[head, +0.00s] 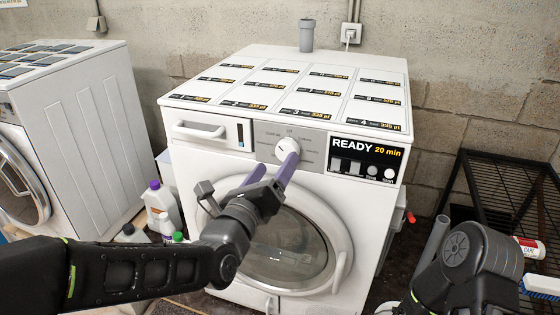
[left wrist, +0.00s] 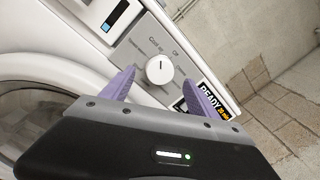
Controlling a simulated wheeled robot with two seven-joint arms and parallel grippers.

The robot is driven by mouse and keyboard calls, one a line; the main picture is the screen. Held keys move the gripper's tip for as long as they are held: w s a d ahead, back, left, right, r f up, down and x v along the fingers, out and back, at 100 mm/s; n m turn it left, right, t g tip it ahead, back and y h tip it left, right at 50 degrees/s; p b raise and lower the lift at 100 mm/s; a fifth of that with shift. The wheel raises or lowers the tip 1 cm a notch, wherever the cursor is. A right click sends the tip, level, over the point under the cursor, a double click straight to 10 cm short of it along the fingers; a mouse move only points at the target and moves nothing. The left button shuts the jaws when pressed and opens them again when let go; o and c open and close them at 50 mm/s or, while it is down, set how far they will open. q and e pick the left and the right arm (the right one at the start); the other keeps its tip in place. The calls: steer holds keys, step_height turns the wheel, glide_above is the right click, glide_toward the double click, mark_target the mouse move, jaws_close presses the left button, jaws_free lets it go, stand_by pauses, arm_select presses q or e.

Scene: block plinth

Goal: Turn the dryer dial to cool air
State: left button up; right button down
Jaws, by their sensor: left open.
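The dryer (head: 222,161) is a white front-loading machine with a round door. Its dial (head: 287,149) is a white round knob on a grey panel, to the left of a black display that reads "READY 20 min". In the left wrist view the dial (left wrist: 159,70) shows with a dark pointer mark and printed labels around it, one reading "Cool air". My left gripper (head: 273,163) is open, with purple fingers reaching up to the panel. In the left wrist view its fingertips (left wrist: 162,79) lie to either side of the dial, with gaps to it. My right gripper is not visible.
Another white machine (head: 95,140) stands at the left. Bottles (head: 161,208) stand on the floor between the machines. A black wire rack (head: 505,195) is at the right, near my right arm.

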arm_select(q)
steer(key=v, duration=0.3)
stand_by(0.4)
